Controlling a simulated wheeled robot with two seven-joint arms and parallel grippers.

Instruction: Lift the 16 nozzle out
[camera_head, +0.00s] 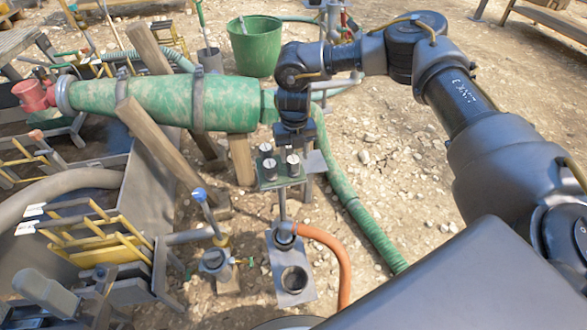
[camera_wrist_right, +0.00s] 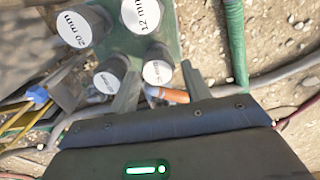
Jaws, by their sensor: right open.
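A green rack (camera_head: 282,183) holds several dark nozzles with white round tops, standing upright below my right gripper (camera_head: 292,138). In the right wrist view, one large top (camera_wrist_right: 74,28) reads 20 mm and another (camera_wrist_right: 143,14) reads 12 mm. Two smaller-looking tops, a left one (camera_wrist_right: 107,82) and a right one (camera_wrist_right: 158,72), have print too small to read surely, so I cannot tell which nozzle is the 16. My right gripper (camera_wrist_right: 162,82) is open, its fingers on either side of the right one; contact cannot be told. My left gripper is out of view.
A large green cylinder (camera_head: 165,102) on wooden posts lies left of the rack. A grey plate with a round hole (camera_head: 294,279) and an orange hose (camera_head: 335,255) are below it. A green hose (camera_head: 365,220) runs along the right.

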